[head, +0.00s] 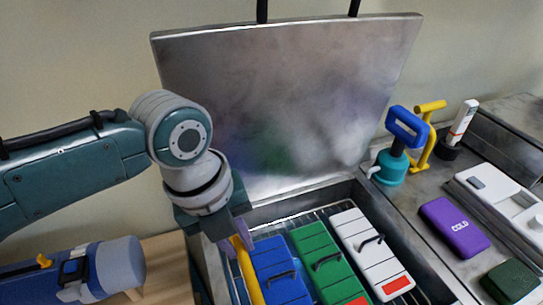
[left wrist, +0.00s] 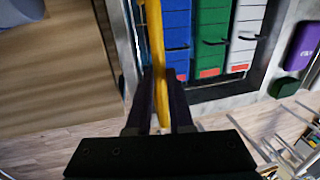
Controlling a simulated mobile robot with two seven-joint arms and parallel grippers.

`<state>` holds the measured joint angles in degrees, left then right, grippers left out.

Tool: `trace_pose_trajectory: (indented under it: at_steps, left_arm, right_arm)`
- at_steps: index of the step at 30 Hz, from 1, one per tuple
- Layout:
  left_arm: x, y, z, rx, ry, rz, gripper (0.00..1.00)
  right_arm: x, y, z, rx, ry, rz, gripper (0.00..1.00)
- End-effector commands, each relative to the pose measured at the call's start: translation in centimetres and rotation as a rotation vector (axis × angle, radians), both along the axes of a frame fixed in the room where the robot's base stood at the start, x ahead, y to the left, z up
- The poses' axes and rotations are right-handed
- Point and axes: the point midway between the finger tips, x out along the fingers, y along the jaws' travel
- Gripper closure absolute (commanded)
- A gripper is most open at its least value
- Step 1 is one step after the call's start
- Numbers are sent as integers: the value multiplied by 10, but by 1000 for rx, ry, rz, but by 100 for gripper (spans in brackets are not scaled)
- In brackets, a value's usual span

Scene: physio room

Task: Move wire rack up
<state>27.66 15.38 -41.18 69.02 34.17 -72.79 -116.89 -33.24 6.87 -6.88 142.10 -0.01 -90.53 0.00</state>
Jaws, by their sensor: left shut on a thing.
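The wire rack (head: 318,214) sits low in an open metal tank. Its thin wires show behind and between blue (head: 277,262), green (head: 322,262) and white (head: 368,248) slatted packs. A yellow bar (head: 249,278) runs along the rack's left side; whether it joins the rack is hidden. My left gripper (head: 238,243) is shut on this bar at the tank's left edge. In the left wrist view, the bar (left wrist: 155,35) passes between the fingers (left wrist: 160,78), beside the blue pack (left wrist: 176,32). My right gripper is not in view.
The tank's metal lid (head: 290,100) stands open behind. To the right are a blue-and-teal tool (head: 395,160), a yellow handle (head: 425,135), a purple COLD pack (head: 454,227) and a dark green pad (head: 510,283). A blue roll (head: 120,265) lies left.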

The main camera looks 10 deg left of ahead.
Motion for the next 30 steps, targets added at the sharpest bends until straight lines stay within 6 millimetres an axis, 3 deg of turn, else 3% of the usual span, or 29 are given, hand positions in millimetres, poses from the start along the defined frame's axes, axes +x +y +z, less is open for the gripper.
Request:
trace_pose_trajectory:
  at_steps: [1, 4, 18, 19, 21, 30]
  left_arm:
    - [1, 0, 12, -2, -1, 0, 100]
    - [0, 0, 17, -2, -1, 1, 100]
    - [1, -1, 20, -5, -2, 0, 100]
    - [1, -1, 21, -5, -2, 0, 77]
    - [1, -1, 20, -5, -2, 0, 69]
    - [0, 0, 21, -2, -1, 0, 68]
  right_arm:
    - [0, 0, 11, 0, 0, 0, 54]
    - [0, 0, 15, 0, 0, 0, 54]
    - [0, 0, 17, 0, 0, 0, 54]
    - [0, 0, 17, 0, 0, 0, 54]
    - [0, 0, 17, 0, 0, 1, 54]
    - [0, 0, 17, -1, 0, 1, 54]
